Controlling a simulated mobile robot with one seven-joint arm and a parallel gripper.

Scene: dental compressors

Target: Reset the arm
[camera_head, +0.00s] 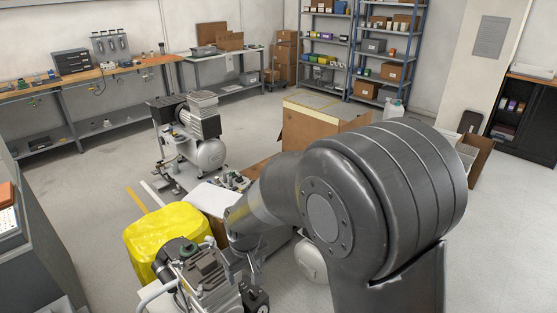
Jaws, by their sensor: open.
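My arm, dark grey, fills the right foreground and reaches down and left. My gripper (255,268) is at its far end, small and dark, close over the near compressor (198,268) at the bottom of the view. It seems empty; its fingertips are hard to make out against the machine parts, and I cannot tell if it touches them. A second compressor (208,153), with a pale tank and dark motor, stands on the floor further back.
A yellow bag (165,238) lies beside the near compressor. A large cardboard box (305,128) stands behind my arm. Workbenches (95,76) line the back left wall, with blue shelving (388,48) at the back. Open floor (95,175) lies left of centre.

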